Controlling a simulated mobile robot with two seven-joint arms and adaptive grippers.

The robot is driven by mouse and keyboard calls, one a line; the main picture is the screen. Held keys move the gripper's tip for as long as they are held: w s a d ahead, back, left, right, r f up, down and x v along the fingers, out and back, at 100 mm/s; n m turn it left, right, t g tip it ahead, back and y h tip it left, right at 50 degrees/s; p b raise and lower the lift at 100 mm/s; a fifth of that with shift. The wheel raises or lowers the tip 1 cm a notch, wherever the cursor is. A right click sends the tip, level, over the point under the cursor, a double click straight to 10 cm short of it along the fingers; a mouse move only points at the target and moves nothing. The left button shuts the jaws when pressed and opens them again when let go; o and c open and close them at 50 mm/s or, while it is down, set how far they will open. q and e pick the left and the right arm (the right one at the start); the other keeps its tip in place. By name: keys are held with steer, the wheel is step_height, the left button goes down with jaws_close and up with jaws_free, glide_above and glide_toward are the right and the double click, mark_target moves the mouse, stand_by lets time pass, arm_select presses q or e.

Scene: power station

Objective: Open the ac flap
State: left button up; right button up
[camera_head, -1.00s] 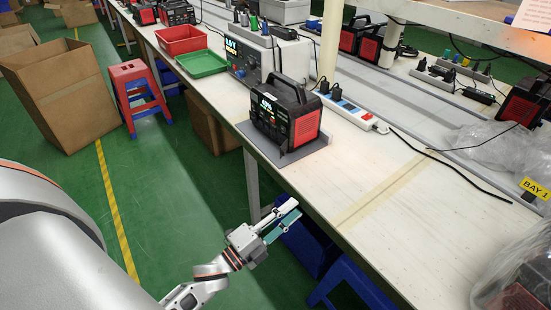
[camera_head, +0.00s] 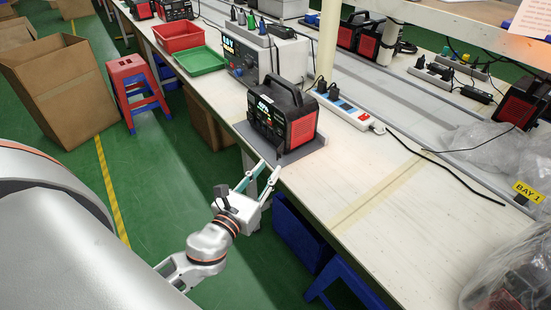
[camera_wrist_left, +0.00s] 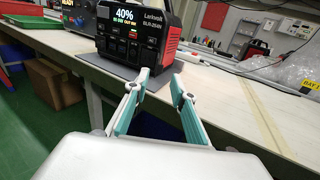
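The black and red power station (camera_head: 282,117) stands upright on a grey mat (camera_head: 303,150) near the table's edge. In the left wrist view, its front (camera_wrist_left: 133,35) faces me, with a lit display (camera_wrist_left: 125,16) reading 40%. Small sockets or covers (camera_wrist_left: 122,46) lie below the display; I cannot tell which is the ac flap or whether it is open. My left gripper (camera_head: 271,166) is open and empty, in front of and below the station, apart from it. Its two fingers also show in the left wrist view (camera_wrist_left: 160,80). My right gripper is not in view.
A grey instrument (camera_head: 262,57), a green tray (camera_head: 200,61) and a red bin (camera_head: 179,37) stand farther along the table. A power strip (camera_head: 345,108) lies right of the station. The table front (camera_head: 390,190) is clear. Blue stools (camera_head: 345,285) stand beneath.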

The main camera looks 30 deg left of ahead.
mark_target(279, 156)
arm_select(q)
steer(key=shift+w+a, duration=0.2)
steer(key=shift+w, duration=2.45)
